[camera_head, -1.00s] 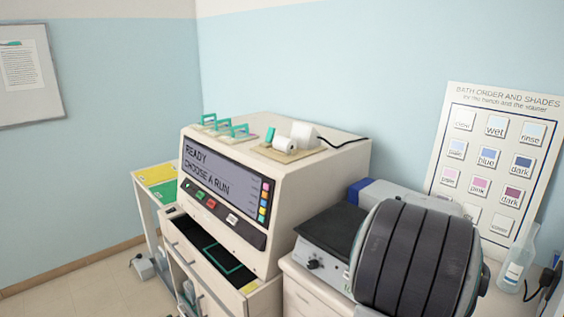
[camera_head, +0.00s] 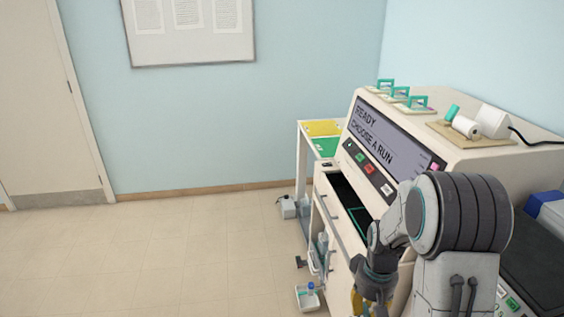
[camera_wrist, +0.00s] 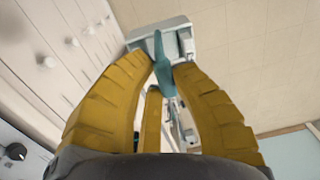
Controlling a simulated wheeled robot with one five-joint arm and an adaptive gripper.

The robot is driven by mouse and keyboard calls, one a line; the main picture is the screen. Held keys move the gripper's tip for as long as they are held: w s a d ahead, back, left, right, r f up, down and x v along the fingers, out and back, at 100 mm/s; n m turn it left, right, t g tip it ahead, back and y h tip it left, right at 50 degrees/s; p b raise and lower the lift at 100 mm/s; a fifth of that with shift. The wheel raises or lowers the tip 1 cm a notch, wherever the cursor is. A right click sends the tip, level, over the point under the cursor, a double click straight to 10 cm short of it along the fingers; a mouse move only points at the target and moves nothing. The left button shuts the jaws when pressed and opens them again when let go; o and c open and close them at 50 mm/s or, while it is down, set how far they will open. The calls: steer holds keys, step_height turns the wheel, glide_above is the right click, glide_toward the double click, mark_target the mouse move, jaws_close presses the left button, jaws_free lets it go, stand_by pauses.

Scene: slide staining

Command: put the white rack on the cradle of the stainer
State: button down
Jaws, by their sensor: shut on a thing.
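My gripper (camera_wrist: 162,78) has yellow fingers closed around the teal handle of the white rack (camera_wrist: 146,35) in the wrist view. The rack's pale body shows beyond the fingertips, with the floor behind it. In the head view my gripper (camera_head: 368,302) hangs low at the bottom edge, in front of the stainer's cabinet, and the rack cannot be made out there. The stainer (camera_head: 455,150) stands at the right, its screen reading READY, CHOOSE A RUN. A teal-outlined shape, apparently the cradle (camera_head: 357,218), lies in the dark opening below the panel, partly hidden by my arm.
Several teal-handled racks (camera_head: 400,95) and a paper roll (camera_head: 466,127) sit on top of the stainer. A side stand with yellow and green trays (camera_head: 323,128) is left of it. A small white tray (camera_head: 307,297) lies on the floor. The floor (camera_head: 180,250) at left is clear.

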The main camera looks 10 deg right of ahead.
steer(key=w+a+f, duration=0.3)
steer(key=w+a, duration=0.4)
steer(key=w, duration=0.1)
steer(key=shift+w+a+f, duration=0.3)
steer(key=shift+w+f, duration=0.1)
